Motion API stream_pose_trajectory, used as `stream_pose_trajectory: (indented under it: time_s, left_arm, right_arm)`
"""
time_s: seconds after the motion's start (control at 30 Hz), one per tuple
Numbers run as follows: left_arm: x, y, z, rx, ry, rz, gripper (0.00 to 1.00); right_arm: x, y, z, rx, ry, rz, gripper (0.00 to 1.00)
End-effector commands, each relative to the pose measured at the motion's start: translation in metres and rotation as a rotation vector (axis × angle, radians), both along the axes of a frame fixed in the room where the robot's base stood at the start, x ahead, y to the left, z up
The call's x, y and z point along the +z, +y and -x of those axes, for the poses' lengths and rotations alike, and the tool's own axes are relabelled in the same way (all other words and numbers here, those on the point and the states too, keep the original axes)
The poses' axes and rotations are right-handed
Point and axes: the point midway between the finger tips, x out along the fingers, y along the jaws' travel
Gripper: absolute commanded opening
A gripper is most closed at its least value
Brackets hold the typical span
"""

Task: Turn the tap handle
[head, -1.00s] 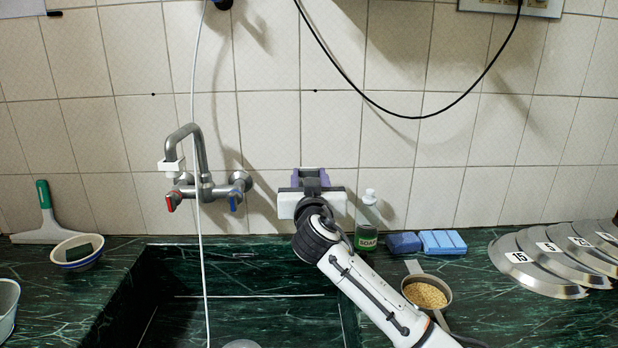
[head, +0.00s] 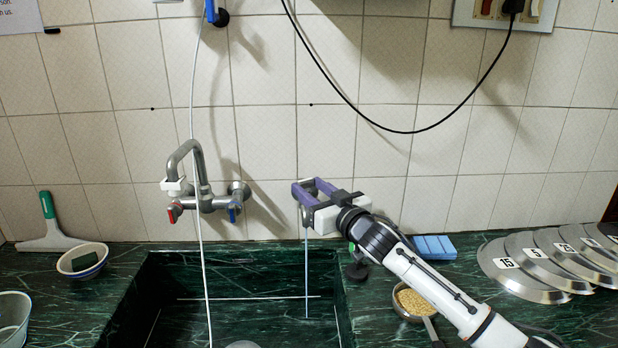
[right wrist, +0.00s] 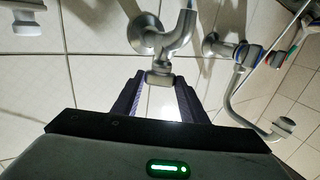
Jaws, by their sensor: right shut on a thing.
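A metal wall tap shows in the right wrist view, with a round wall flange and a curved body (right wrist: 180,32). Its small tap handle (right wrist: 159,77) sits between the purple fingers of my right gripper (head: 305,192), which is shut on it. In the head view this gripper is over the right part of the sink, its fingers pointing left, and it hides most of this tap. A thin pale-blue stream (head: 306,275) hangs straight down below the gripper into the sink. My left gripper is not in view.
A mixer tap (head: 200,165) with red and blue handles is left of the gripper, a white hose (head: 202,255) beside it. A sponge pack (head: 434,247), a pan of grain (head: 412,303) and several numbered discs (head: 520,270) lie right of the sink (head: 235,257).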

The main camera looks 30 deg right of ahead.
Motion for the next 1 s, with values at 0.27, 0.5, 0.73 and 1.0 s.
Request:
stream_pose_trajectory:
  time_s: [0.27, 0.5, 0.73, 1.0]
  left_arm:
    - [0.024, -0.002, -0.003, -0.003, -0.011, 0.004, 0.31]
    - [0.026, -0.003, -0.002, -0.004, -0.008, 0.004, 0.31]
    - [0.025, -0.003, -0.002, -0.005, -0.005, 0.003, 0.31]
    - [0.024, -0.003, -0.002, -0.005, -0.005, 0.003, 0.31]
  right_arm:
    - [0.003, -0.006, -0.001, 0.11, 0.0, 0.005, 0.17]
    - [0.001, -0.005, -0.001, 0.143, -0.001, 0.003, 0.17]
    - [0.001, -0.005, -0.001, 0.144, -0.001, 0.003, 0.17]
    - [0.0, -0.005, -0.001, 0.144, -0.001, 0.002, 0.58]
